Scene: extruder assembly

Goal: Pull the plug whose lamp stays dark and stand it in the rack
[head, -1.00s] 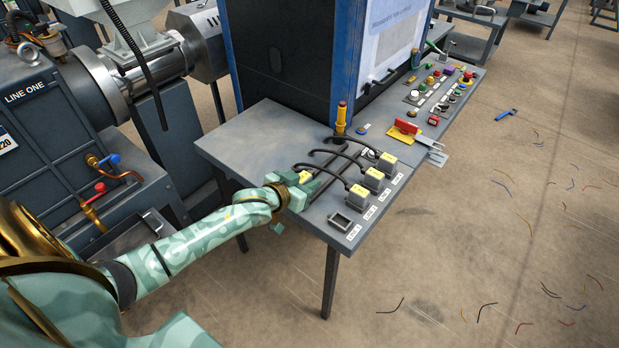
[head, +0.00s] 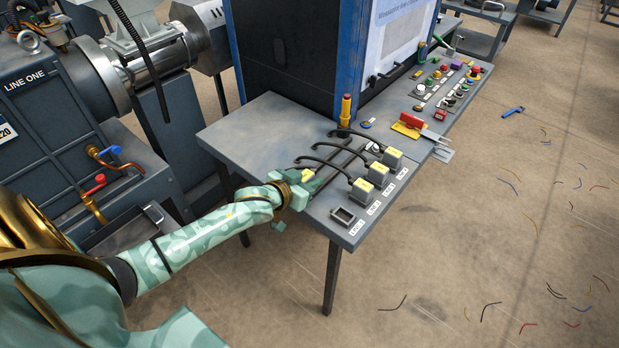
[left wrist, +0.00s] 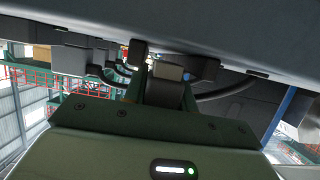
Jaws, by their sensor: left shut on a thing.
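Three grey plugs with yellow tops stand in a row on the table: a far one (head: 393,160), a middle one (head: 379,176) and a near one (head: 362,193). Black cables arch from them toward a dark rail (head: 343,164). An empty square socket (head: 343,216) is nearest the table's front corner. My left gripper (head: 304,188) is shut on a plug with a yellow top (head: 308,175), left of the socket by the rail's near end. The held plug (left wrist: 168,72) also shows in the left wrist view; whether it touches the table is unclear. Lamp states are too small to tell. My right gripper is out of view.
A yellow post (head: 346,108) stands behind the rail. A tall dark cabinet (head: 280,60) rises behind the table (head: 250,130). The table's left part is clear. Wire scraps lie on the floor.

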